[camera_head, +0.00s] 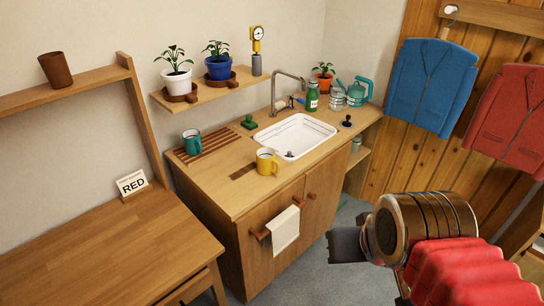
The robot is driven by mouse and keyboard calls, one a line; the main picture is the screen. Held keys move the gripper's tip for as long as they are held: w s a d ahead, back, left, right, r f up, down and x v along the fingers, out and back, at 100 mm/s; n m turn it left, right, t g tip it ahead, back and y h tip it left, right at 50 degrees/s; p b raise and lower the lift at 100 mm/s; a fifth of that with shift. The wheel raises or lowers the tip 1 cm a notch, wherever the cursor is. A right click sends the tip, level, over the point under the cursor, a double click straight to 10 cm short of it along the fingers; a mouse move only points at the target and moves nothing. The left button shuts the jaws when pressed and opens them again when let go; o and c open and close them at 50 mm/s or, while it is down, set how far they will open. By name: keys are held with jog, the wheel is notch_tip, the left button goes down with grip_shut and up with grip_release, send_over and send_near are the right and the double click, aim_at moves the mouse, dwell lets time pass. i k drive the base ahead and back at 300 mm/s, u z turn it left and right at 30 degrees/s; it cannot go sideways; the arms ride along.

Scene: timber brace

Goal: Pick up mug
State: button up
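A yellow mug (267,162) stands upright on the wooden counter, at the front edge of the sink. A teal mug (192,142) stands on the slatted drain area at the counter's left. A brown cup (56,70) without a visible handle stands on the high shelf at the left. My gripper (342,245) is at the lower right, in front of the cabinet and apart from all the mugs. Its dark fingers are seen from the side, so I cannot tell whether they are open or shut. Nothing is visibly held.
A white sink (294,137) with a tap (288,88) is in the counter. A green jar (312,97) and teal kettle (358,92) stand behind it. A "RED" card (132,184) stands on the desk (90,250). A towel (285,230) hangs on the cabinet. Jackets hang at right.

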aim_at(266, 162)
jog(key=u, duration=0.05)
jog(key=i, duration=0.95)
jog(key=u, duration=0.35)
